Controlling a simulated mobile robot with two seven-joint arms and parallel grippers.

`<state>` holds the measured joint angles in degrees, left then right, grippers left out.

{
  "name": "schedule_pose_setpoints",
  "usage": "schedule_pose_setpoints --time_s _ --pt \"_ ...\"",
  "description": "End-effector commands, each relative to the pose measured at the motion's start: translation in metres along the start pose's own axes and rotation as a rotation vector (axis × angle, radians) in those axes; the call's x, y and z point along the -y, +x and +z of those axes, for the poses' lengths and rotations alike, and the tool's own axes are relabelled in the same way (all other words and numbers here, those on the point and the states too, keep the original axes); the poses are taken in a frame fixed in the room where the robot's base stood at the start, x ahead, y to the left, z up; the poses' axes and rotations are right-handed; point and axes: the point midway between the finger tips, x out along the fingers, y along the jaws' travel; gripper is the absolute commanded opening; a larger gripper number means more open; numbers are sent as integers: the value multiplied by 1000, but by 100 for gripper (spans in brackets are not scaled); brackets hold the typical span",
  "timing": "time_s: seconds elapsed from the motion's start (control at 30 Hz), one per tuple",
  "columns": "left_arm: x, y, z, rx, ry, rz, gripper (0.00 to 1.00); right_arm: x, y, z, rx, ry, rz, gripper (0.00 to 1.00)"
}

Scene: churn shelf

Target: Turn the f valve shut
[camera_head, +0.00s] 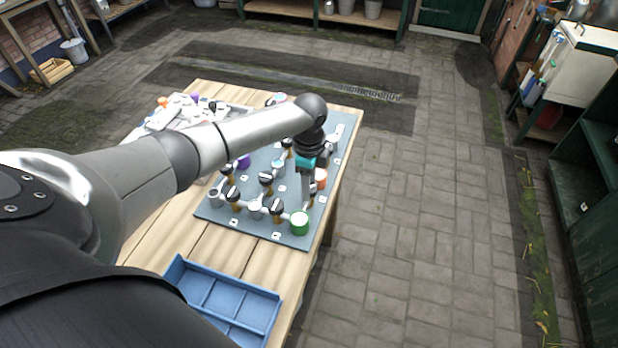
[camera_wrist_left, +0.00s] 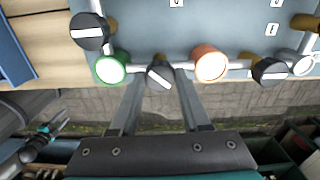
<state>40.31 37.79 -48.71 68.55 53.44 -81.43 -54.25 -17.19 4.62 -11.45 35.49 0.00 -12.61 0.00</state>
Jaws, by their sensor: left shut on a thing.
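A grey-blue board (camera_head: 277,236) on the wooden table carries pipes with several black valve handles, each with a white stripe, and coloured caps. My left gripper (camera_head: 306,196) points down at the board's right edge. In the left wrist view its fingers (camera_wrist_left: 158,92) are shut on a black valve handle (camera_wrist_left: 159,76), whose white stripe is slanted. This handle sits between a green cap (camera_wrist_left: 110,68) and an orange cap (camera_wrist_left: 209,64). Small white letter tags (camera_wrist_left: 271,29) are too small to read surely. My right gripper (camera_wrist_left: 60,123) shows at the lower left, empty, its fingers apart.
Other black handles stand close by, one above the green cap (camera_wrist_left: 90,31) and one right of the orange cap (camera_wrist_left: 270,71). A blue divided tray (camera_head: 225,302) lies at the near end of the table. Paved floor is clear right of the table.

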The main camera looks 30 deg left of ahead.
Motion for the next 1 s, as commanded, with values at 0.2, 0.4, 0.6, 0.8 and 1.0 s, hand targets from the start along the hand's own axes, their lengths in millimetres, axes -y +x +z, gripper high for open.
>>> schedule_pose_setpoints --time_s 0.2,0.4,0.6,0.8,1.0 --pt "0 -2 -2 -3 208 -1 0 0 -8 -1 0 -1 -1 50" --pt "0 -1 -2 -3 397 -2 0 0 -11 -1 0 -1 -1 50" --pt "0 -1 -2 -3 572 -2 0 0 -12 -1 0 -1 -1 50" --pt "0 0 -2 -3 708 -2 0 0 -12 -1 0 -1 -1 50" --pt "0 0 -2 -4 798 -2 0 1 -12 -1 0 0 -1 50"
